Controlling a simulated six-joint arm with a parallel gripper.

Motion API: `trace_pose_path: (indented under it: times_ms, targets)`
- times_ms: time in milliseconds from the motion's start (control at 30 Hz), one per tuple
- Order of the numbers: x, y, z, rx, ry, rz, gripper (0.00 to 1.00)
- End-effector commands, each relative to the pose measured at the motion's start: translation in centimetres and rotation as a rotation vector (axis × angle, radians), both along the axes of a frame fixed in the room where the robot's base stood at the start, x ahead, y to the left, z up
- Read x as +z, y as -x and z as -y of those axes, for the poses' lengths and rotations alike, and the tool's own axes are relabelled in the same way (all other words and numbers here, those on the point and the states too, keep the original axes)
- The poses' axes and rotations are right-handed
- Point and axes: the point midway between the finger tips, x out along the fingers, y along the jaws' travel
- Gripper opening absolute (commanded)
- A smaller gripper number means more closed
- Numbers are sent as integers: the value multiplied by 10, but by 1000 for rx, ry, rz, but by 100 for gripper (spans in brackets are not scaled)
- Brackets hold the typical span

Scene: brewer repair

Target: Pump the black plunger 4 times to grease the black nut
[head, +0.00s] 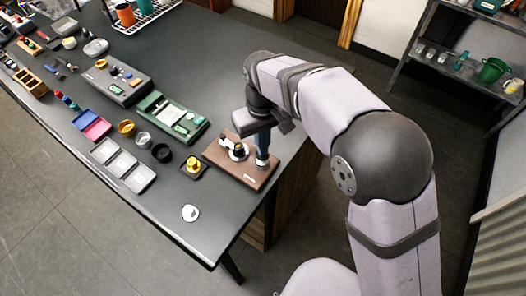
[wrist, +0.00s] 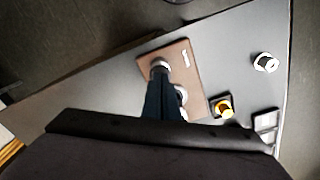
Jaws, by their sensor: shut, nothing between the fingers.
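A brown board (head: 262,179) lies near the right edge of the grey table. On it stands a white fitting (head: 232,151) with a black part on top (head: 239,147), perhaps the black nut. My gripper (head: 262,152) points down at the board's right part, its fingers shut, just over a short white cylinder (head: 261,162). In the wrist view the dark blue fingers (wrist: 160,78) end at this cylinder (wrist: 160,65); I cannot tell whether they touch it. The black plunger is not clearly seen; the fingers cover the cylinder's top. The white fitting (wrist: 182,93) is partly behind the fingers.
A yellow knob on a dark base (head: 193,165) stands left of the board. A white round piece (head: 190,213) lies nearer the front edge. A black ring (head: 162,153), a grey tray (head: 140,181) and a green tray (head: 188,132) lie further left. The table behind the board is clear.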

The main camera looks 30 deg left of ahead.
Motion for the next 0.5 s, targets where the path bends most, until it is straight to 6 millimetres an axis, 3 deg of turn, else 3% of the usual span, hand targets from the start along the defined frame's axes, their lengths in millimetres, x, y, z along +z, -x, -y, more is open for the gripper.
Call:
trace_pose_path:
  times_ms: [500]
  targets:
    - [-6, 0, 0, 0, 1, -1, 0]
